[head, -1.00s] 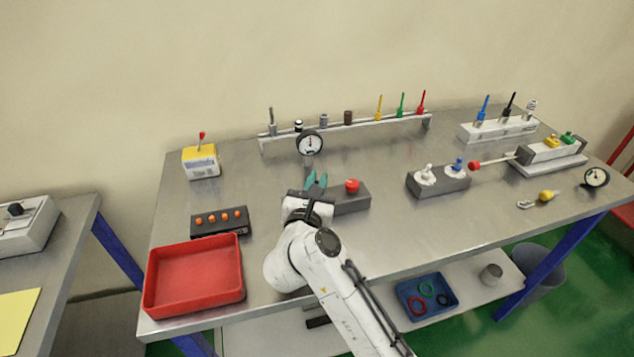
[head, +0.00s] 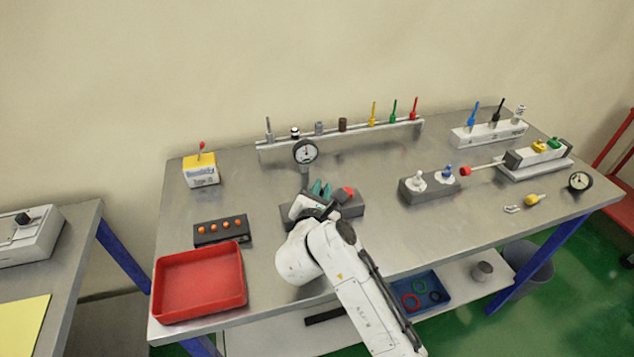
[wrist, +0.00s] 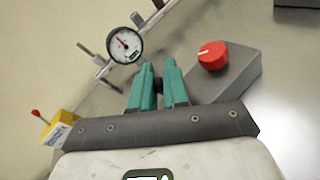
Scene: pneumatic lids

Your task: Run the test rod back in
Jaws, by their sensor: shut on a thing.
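The rod with a red tip (head: 465,171) sticks out to the left from a cylinder block (head: 525,157) at the right of the bench; its shaft is exposed. My gripper (head: 319,188) is far to its left, at a grey box (head: 352,207) with a red knob (head: 347,192). In the wrist view my gripper (wrist: 160,82) has its teal fingers close together around a small dark piece (wrist: 158,77) beside the grey box's end. The red knob (wrist: 212,55) is to the right of the fingers, not between them. What the dark piece is attached to is unclear.
A gauge (head: 305,152) stands behind the gripper. A box with two toggle levers (head: 430,185) lies between the gripper and the rod. A red tray (head: 200,284) and a block with orange buttons (head: 220,231) are at left. A rail of tools (head: 340,138) runs along the back.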

